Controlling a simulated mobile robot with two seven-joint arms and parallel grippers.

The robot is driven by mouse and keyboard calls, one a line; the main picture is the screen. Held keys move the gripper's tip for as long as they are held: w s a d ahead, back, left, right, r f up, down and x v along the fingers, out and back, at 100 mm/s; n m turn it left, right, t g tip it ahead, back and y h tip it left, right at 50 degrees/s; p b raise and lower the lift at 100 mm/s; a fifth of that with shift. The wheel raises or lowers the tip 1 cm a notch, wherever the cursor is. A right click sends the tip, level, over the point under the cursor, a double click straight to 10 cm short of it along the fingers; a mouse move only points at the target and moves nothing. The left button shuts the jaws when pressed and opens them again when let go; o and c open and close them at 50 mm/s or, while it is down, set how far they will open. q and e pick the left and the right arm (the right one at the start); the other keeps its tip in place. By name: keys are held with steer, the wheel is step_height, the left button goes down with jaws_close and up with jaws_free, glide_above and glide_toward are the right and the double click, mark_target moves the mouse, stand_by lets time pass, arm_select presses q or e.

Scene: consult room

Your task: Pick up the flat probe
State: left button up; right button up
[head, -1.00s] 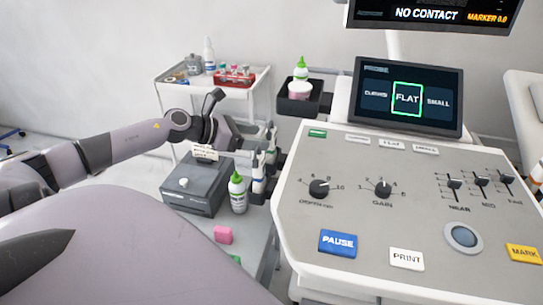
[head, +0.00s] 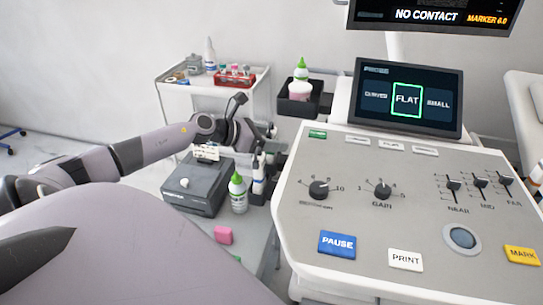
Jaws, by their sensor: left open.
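My left arm comes in from the left, and its open gripper (head: 264,142) is at the probe holders on the left side of the ultrasound console (head: 400,215). A white probe (head: 258,178) stands upright in a dark holder just below the gripper, beside a green-capped bottle. The gripper and wrist hide most of the other holders, so I cannot tell which probe is the flat one or whether the fingers surround it. The console's touch screen (head: 408,127) has FLAT outlined in green. The upper monitor (head: 432,14) reads NO CONTACT. My right gripper is not in view.
A grey box (head: 190,198), a green-capped bottle (head: 238,195) and a pink block (head: 223,235) are below the arm. A white cart (head: 167,76) with a red tray (head: 235,77) stands behind. A black bin (head: 299,104) with a bottle is close right of the gripper.

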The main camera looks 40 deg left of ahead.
arm_select(q)
steer(key=c, duration=0.9)
steer(key=shift+r, duration=0.1)
step_height(320, 180, up, 20)
steer(key=shift+f+p, duration=0.1)
steer(key=shift+p, duration=0.4)
steer(key=shift+c, duration=0.2)
